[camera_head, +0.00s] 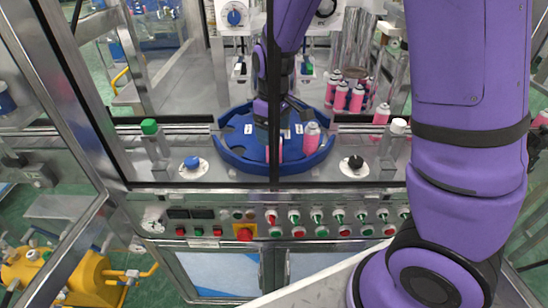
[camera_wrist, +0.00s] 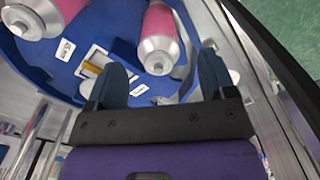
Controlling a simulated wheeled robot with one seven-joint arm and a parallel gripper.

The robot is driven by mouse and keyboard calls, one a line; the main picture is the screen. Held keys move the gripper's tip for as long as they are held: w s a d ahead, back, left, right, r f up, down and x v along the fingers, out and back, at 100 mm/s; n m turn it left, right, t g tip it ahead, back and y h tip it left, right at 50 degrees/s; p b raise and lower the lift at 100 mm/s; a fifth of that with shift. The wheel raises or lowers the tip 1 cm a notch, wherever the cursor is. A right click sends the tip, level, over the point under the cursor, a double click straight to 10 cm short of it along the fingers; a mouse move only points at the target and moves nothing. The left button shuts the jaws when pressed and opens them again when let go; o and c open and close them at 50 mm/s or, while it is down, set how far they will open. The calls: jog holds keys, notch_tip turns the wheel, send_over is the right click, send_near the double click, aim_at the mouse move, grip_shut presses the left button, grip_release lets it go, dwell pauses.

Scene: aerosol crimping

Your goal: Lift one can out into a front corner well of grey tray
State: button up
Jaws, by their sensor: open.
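My gripper (camera_wrist: 163,75) is open, with a dark blue finger on each side. In the wrist view, a pink can (camera_wrist: 160,40) with a silver top lies ahead of the gap between the fingers. I see no contact with it. A second pink can (camera_wrist: 45,14) is at the upper left. In the head view, a pink can (camera_head: 312,140) stands upright on the right of the blue round table (camera_head: 232,150). Another can (camera_head: 270,153) is partly hidden by a dark frame post. My gripper is over this table. I cannot make out the grey tray.
Several pink cans (camera_head: 356,98) stand behind the table to the right. A green button post (camera_head: 149,127) and a white-topped post (camera_head: 398,127) flank the table. Metal frame posts and a control panel (camera_head: 290,222) with knobs lie in front. A pale surface shows at the bottom.

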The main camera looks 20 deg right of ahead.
aim_at(274, 144)
notch_tip(274, 144, down, 5)
jog(key=shift+d, duration=0.1)
dwell(0.3)
jog(key=c, duration=1.2)
